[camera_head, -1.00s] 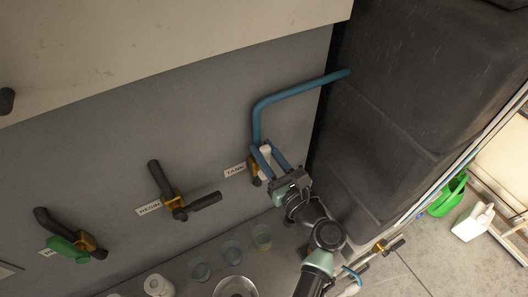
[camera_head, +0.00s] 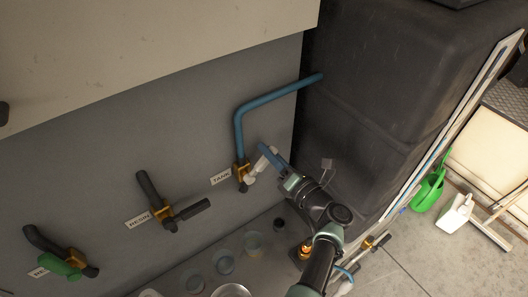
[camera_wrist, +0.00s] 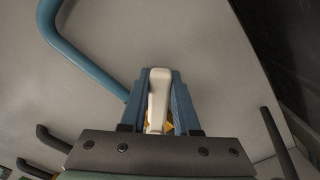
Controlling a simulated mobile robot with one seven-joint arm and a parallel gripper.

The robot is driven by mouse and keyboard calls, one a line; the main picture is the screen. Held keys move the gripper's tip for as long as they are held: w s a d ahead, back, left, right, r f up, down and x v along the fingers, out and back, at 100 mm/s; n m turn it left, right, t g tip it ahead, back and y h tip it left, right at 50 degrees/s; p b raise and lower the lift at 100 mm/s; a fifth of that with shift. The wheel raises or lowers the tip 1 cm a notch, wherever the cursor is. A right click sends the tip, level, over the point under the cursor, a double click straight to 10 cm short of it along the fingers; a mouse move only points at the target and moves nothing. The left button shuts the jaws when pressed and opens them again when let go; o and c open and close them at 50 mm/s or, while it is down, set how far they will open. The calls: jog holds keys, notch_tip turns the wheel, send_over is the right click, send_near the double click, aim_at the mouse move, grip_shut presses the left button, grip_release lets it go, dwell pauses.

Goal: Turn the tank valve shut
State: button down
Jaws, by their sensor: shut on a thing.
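The tank valve (camera_head: 242,173) is a brass body at the lower end of a blue pipe (camera_head: 238,130), beside the TANK label (camera_head: 220,177). Its white lever (camera_head: 259,165) points up and to the right, at an angle to the vertical pipe. My gripper (camera_head: 267,155) has its blue fingers closed on the lever. In the wrist view the white lever (camera_wrist: 158,95) stands between the two blue fingers of my gripper (camera_wrist: 160,76). A bit of brass (camera_wrist: 169,127) shows behind it. The valve body is mostly hidden there.
The RESIN valve (camera_head: 163,213), with a black handle, and a green-handled valve (camera_head: 62,265) are on the panel to the left. A big dark tank (camera_head: 375,100) stands close on the right. Cups (camera_head: 223,262) stand on the shelf below.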

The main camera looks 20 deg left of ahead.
notch_tip(320, 180, down, 6)
jog(key=w+d+m+b, duration=0.1)
jog(key=m+b, duration=0.2)
jog(key=m, duration=0.5)
jog(key=shift+w+d, duration=0.15)
jog(key=shift+w, duration=0.2)
jog(key=shift+f+m, duration=0.1)
jog(key=shift+m, duration=0.2)
jog(key=c, duration=0.6)
grip_release()
jog(key=shift+c, duration=0.2)
